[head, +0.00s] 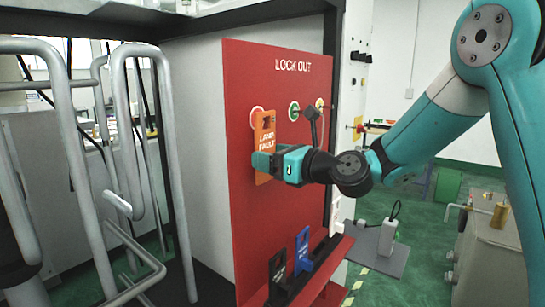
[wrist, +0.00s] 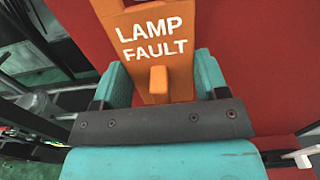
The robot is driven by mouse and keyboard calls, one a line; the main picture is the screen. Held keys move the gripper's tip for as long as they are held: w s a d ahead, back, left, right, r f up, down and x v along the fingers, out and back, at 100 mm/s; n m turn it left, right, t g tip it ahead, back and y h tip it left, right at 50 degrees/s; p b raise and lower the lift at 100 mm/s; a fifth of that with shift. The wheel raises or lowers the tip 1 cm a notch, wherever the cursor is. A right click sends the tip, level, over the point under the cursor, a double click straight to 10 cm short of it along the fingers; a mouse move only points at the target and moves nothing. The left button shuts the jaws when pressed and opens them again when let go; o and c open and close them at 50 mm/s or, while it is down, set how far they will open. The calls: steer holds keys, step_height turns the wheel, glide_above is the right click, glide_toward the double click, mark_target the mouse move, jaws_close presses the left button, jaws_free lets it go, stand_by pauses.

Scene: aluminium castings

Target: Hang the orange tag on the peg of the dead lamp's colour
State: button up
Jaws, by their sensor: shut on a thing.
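The orange tag (head: 264,136), lettered "LAMP FAULT" in the wrist view (wrist: 155,40), is upright against the red "LOCK OUT" board (head: 290,170). My gripper (head: 266,164) is shut on its lower part; in the wrist view the two teal fingers (wrist: 160,90) flank it. The tag's top overlaps a red-rimmed peg disc (head: 256,115) at the board's left. I cannot tell whether the peg passes through the tag's hole. A green peg disc (head: 294,110) and a yellow one (head: 320,103) sit to the right, both without tags. I cannot make out a dead lamp.
A dark rack (head: 312,270) at the board's foot holds a black tag (head: 277,273), a blue tag (head: 302,250) and a white one (head: 336,214). Grey pipe rails (head: 172,170) stand to the left. Green floor (head: 425,235) shows at right.

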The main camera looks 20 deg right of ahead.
steer(key=o, duration=1)
steer(key=b+v, duration=0.6)
steer(key=v, duration=1.1)
steer(key=shift+s+d, duration=0.15)
